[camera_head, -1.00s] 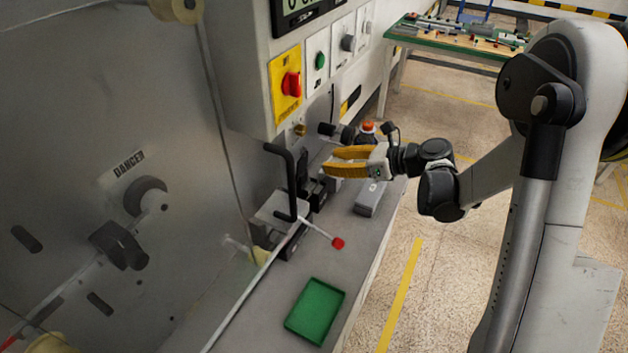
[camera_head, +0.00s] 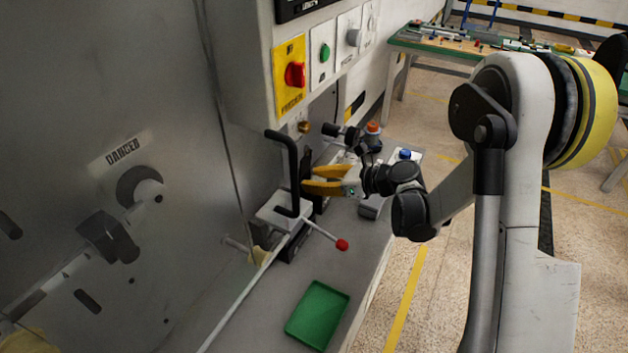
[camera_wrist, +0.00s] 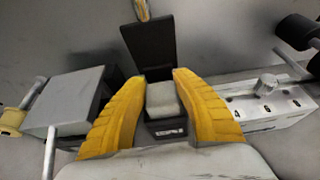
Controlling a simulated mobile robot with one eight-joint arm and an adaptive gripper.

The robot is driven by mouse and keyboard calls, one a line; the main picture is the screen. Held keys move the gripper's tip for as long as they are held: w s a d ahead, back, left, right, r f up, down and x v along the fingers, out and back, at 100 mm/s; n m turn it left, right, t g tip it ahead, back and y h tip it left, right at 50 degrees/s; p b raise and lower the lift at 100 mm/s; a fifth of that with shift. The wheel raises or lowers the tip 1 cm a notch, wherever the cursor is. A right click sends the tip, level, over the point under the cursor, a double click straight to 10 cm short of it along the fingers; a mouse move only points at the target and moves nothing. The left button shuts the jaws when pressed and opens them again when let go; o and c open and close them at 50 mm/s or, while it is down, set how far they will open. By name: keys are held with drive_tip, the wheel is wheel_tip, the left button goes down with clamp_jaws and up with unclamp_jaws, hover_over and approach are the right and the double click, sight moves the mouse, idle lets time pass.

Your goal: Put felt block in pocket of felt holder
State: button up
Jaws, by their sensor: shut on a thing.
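My gripper (camera_head: 308,178) is beside the machine front, with its yellow fingers shut on the light grey felt block (camera_wrist: 163,100). The block sits between the fingertips in the wrist view. The felt holder (camera_wrist: 152,50) is black, with a tall back plate behind the block and a labelled front (camera_wrist: 167,130) on the near side of it. The block lines up with the space between these two parts. I cannot tell how deep it is in the pocket. In the head view the fingers hide the block and most of the holder.
A grey clamp block with a black handle (camera_head: 287,165) and a red-knobbed lever (camera_head: 342,244) stands left of the gripper. A green tray (camera_head: 318,315) lies on the ledge in front. A numbered block (camera_wrist: 270,108) is close on the right.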

drive_tip(key=shift+f, duration=0.25)
drive_tip(key=o, duration=0.8)
drive_tip(key=shift+r, duration=0.1)
drive_tip(key=shift+d+r, duration=0.2)
drive_tip(key=shift+r, duration=0.15)
drive_tip(key=p+v, duration=0.3)
drive_tip(key=v, duration=0.7)
drive_tip(key=s+d+r+n+h, duration=0.1)
drive_tip(key=s+r+n+h, duration=0.2)
drive_tip(key=s+n, duration=0.4)
drive_tip(key=s+d+r+n+h, duration=0.2)
drive_tip(key=s+r+n+h, duration=0.1)
drive_tip(key=s+n, duration=0.5)
drive_tip(key=s+d+r+n+h, duration=0.2)
drive_tip(key=s+n+h, duration=0.3)
drive_tip(key=s+n, duration=0.3)
drive_tip(key=shift+s+r+n, duration=0.15)
drive_tip(key=shift+r+n, duration=0.55)
drive_tip(key=shift+n, duration=0.2)
